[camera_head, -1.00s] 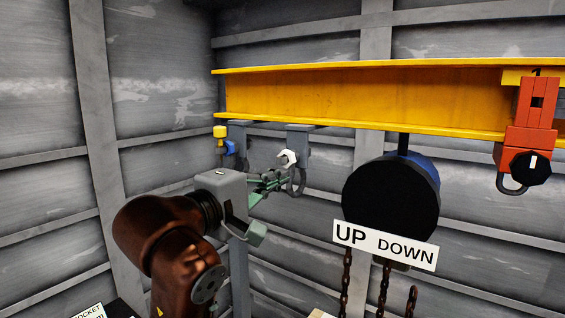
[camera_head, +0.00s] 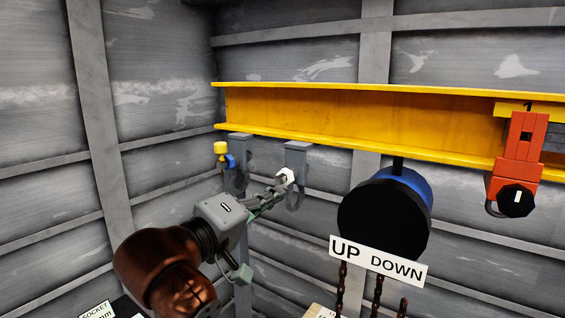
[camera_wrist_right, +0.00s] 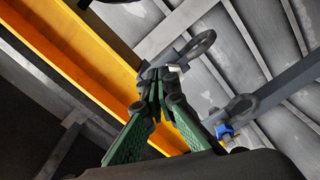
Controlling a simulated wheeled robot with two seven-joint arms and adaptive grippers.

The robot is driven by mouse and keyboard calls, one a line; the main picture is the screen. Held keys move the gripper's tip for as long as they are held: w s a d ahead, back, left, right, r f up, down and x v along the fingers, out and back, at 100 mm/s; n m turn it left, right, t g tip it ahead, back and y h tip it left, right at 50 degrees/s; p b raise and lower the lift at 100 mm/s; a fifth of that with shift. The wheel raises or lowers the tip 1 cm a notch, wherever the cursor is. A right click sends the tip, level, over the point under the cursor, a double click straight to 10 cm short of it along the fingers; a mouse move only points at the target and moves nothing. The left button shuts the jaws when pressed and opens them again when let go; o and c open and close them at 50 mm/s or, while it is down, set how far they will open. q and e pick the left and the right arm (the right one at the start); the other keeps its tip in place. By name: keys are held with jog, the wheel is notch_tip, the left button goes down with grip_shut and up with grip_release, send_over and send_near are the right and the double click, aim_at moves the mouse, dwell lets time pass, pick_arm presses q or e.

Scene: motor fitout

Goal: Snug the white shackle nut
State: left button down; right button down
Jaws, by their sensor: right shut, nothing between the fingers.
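The white shackle nut (camera_head: 286,175) sits on the grey shackle bracket (camera_head: 297,157) under the yellow beam, above a dark shackle ring (camera_head: 294,200). In the wrist view a small part of the white nut (camera_wrist_right: 174,68) shows at the fingertips. My right gripper (camera_head: 277,188) has its green fingers together and empty. Its tips are at the nut, touching or very close; I cannot tell which. The tips also show in the wrist view (camera_wrist_right: 162,76), where they cover much of the nut. My left gripper is out of view.
A second bracket with a blue nut (camera_head: 231,161) and a yellow part (camera_head: 220,148) hangs to the left. The yellow beam (camera_head: 350,120) runs above. A black and blue hoist (camera_head: 383,220) with an UP/DOWN sign (camera_head: 378,262) and a red trolley (camera_head: 520,150) are to the right.

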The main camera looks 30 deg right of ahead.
jog(key=shift+m, duration=0.3)
jog(key=shift+p+x, duration=0.75)
jog(key=shift+x, duration=2.7)
jog(key=shift+w+a, duration=0.15)
jog(key=shift+f+b, duration=0.1)
jog(key=shift+b, duration=0.2)
jog(key=shift+w+a+f+b, duration=0.15)
jog(key=shift+f+b, duration=0.15)
jog(key=shift+b, duration=0.35)
jog(key=shift+w+d+f+b, duration=0.1)
jog(key=shift+w+f+b, duration=0.1)
jog(key=shift+f+b, duration=0.3)
jog(key=shift+w+a+f+b, duration=0.15)
jog(key=shift+b, duration=0.5)
jog(key=shift+w+f+b, duration=0.1)
jog(key=shift+w+b, duration=0.05)
jog(key=shift+b, duration=0.2)
